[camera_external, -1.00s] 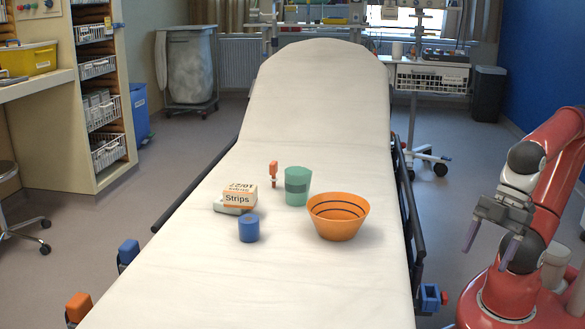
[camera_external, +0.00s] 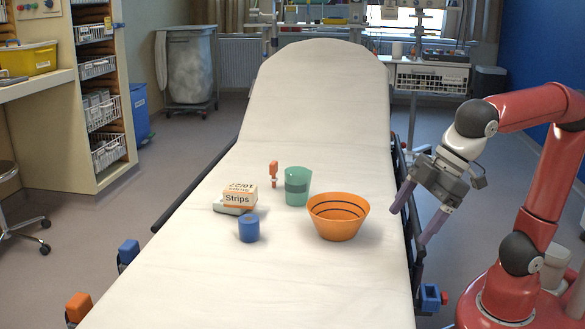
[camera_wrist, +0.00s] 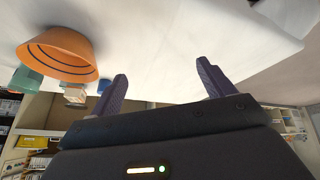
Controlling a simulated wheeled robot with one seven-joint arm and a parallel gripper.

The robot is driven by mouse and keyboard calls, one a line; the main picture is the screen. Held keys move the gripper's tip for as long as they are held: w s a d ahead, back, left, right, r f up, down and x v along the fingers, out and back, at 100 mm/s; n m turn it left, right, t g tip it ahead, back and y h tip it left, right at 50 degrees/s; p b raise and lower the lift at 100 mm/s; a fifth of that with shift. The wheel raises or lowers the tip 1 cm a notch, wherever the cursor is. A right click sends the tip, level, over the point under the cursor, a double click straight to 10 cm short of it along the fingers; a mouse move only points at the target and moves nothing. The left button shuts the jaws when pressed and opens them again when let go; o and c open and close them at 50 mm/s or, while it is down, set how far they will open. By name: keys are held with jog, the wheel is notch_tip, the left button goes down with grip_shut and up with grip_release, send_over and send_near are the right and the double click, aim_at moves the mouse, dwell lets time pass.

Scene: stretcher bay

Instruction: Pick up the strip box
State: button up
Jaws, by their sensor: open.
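The strip box (camera_external: 238,196) is a small white and orange carton marked "Strips". It lies on the stretcher's white sheet, left of the green cup, resting against or on a pale grey-green item (camera_external: 226,208). My gripper (camera_external: 412,226) is open and empty at the stretcher's right edge, well to the right of the box, with the orange bowl between them. In the wrist view the two dark fingers (camera_wrist: 162,88) stand wide apart with nothing between them. A small pale box-like item (camera_wrist: 75,95) beside the bowl there is probably the strip box, partly hidden.
On the stretcher (camera_external: 330,290) stand the orange bowl (camera_external: 337,224), the green cup (camera_external: 297,187), a blue cylinder (camera_external: 249,229) and a small orange-topped item (camera_external: 273,171). The bowl is nearest my gripper. Dark side rails (camera_external: 408,200) edge the mattress. The sheet's front part is bare.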

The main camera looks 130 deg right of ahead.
jog(key=w+d+r+m, duration=0.2)
jog(key=w+d, duration=0.6)
jog(key=d, duration=0.1)
jog(key=m+h+b, duration=0.1)
jog(key=m, duration=0.5)
send_near(244, 188)
jog(key=x, duration=0.3)
jog(key=shift+b+x, duration=0.4)
jog(key=shift+x, duration=3.35)
jog(key=c, duration=1.2)
